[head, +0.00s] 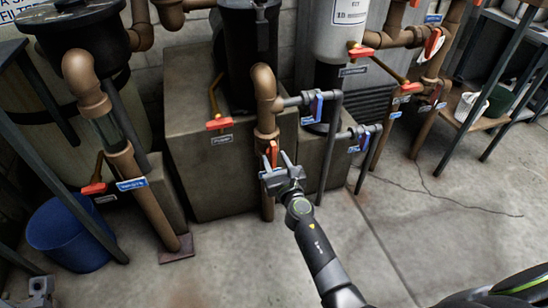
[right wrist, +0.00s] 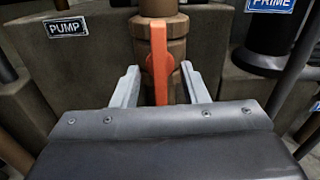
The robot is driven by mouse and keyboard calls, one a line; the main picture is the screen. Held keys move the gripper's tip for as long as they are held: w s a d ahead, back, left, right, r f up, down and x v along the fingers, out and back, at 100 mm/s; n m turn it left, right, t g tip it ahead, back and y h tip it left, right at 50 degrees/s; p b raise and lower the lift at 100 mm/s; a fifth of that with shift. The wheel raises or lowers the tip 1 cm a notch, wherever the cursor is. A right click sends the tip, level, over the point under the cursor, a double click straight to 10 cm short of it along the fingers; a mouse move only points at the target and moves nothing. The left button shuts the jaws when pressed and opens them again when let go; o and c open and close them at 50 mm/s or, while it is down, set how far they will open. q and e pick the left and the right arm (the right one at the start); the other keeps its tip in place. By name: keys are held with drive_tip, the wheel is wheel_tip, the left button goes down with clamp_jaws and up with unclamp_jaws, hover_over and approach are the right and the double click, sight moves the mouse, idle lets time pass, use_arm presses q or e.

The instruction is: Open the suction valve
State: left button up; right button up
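A red-orange lever handle (head: 272,153) sits upright on the brown vertical pipe (head: 265,100) in the middle of the head view. It also shows in the right wrist view as an orange handle (right wrist: 158,60). My right gripper (head: 276,160) is at this handle, with one finger on each side. In the right wrist view its fingers (right wrist: 159,78) stand apart, with a gap on each side of the handle. No readable suction label shows by this handle. My left gripper (head: 38,290) is at the lower left corner of the head view, far from the valves; its finger opening is unclear.
A PUMP sign (right wrist: 64,28) is left of the handle and a PRIME sign (right wrist: 271,4) is to the right. Other red levers include one at left (head: 94,188) and one at centre (head: 219,124). A blue bucket (head: 70,235) stands at left. The front floor is clear.

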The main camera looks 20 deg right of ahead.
drive_tip(key=shift+s, duration=0.1)
drive_tip(key=s+p, duration=0.1)
drive_tip(key=s, duration=0.5)
drive_tip(key=shift+s, duration=0.4)
drive_tip(key=shift+d, duration=0.1)
